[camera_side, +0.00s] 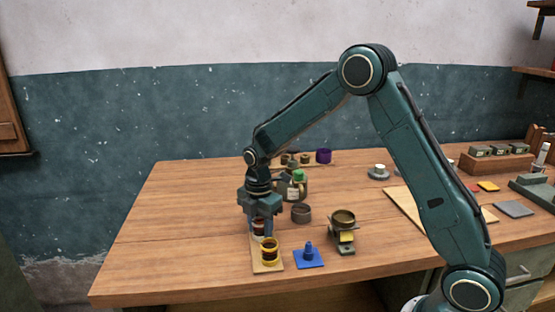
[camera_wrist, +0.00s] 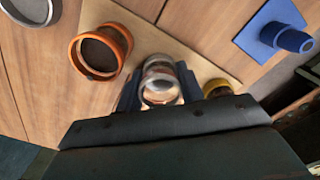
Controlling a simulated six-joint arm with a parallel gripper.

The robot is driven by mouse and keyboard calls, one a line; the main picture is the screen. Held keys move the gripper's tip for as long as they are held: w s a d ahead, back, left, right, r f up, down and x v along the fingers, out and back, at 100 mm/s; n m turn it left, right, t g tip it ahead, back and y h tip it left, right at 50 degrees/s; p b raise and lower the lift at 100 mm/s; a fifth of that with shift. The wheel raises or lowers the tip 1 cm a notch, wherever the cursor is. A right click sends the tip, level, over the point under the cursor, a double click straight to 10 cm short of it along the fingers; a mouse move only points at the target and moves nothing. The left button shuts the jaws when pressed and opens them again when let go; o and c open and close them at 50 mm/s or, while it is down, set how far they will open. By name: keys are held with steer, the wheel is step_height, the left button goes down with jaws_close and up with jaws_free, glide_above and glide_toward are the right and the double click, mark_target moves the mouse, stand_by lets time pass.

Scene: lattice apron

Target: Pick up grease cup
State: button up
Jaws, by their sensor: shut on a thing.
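A small grease cup with silver rims and a clear body (camera_wrist: 160,80) sits between the two fingers of my gripper (camera_wrist: 155,92) in the wrist view. My gripper (camera_side: 260,222) is shut on it, low over the pale board (camera_side: 260,266) in the side view; the fingers partly hide the cup there. I cannot tell whether the cup touches the board. A similar cup with yellow rims (camera_side: 269,250) stands in front of it, partly hidden by my gripper in the wrist view (camera_wrist: 217,88). An orange-rimmed cup (camera_wrist: 100,52) stands on the other side.
A blue stand on a blue plate (camera_side: 308,256) lies right of the board. A dark round pot (camera_side: 301,213), a bottle with a green cap (camera_side: 298,186) and a brass-topped device (camera_side: 343,230) stand close by. The table's left side is clear.

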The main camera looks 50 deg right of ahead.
steer(key=shift+r, duration=0.15)
step_height(320, 180, up, 20)
stand_by(0.8)
steer(key=shift+f, duration=0.25)
stand_by(0.4)
steer(key=m, duration=1.5)
glide_above(257, 221)
steer(key=a, duration=0.1)
step_height(257, 221, down, 8)
steer(key=r, duration=0.1)
steer(key=f+m, duration=0.1)
steer(key=m, duration=0.1)
steer(key=f+m, duration=0.1)
steer(key=m, duration=0.1)
steer(key=a+f+m, duration=0.1)
steer(key=m, duration=0.1)
steer(key=shift+w+f, duration=0.1)
steer(key=shift+w, duration=0.1)
